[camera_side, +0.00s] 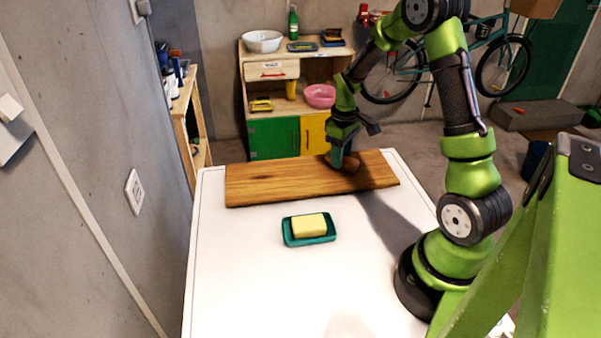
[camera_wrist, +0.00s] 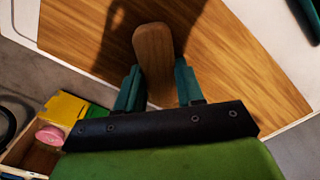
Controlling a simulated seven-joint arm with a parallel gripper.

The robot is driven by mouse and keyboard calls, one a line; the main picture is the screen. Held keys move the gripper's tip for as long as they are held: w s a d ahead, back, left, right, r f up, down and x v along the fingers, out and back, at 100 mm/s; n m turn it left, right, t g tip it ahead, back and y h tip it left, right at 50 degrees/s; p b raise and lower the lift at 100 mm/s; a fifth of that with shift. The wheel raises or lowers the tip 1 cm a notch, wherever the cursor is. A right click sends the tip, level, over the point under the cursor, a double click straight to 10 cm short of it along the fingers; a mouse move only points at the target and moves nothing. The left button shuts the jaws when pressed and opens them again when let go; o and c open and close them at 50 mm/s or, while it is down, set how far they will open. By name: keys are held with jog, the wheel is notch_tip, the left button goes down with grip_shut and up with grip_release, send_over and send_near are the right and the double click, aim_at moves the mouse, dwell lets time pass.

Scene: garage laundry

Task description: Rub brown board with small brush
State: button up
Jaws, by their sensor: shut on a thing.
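The brown board (camera_side: 270,185) lies flat across the far part of the white table; its wood grain also fills much of the wrist view (camera_wrist: 235,75). My gripper (camera_side: 342,158) is low over the right half of the board. In the wrist view my gripper (camera_wrist: 158,88) is shut on the small brush (camera_wrist: 153,50), with a teal finger on each side of its brown wooden body. The brush (camera_side: 352,164) is partly hidden by the fingers in the side view. Its bristles do not show, and I cannot tell whether it touches the board.
A yellow block in a teal dish (camera_side: 290,238) sits on the white table (camera_side: 250,290) in front of the board. A cabinet (camera_side: 285,85) with a bowl, bottle and pink basin stands behind the table. The table's front left is clear.

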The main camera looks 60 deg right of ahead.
jog(key=s+a, duration=0.3)
jog(key=shift+s+a, duration=0.2)
jog(key=shift+a, duration=0.05)
notch_tip(320, 180, up, 8)
dwell(0.7)
dwell(0.4)
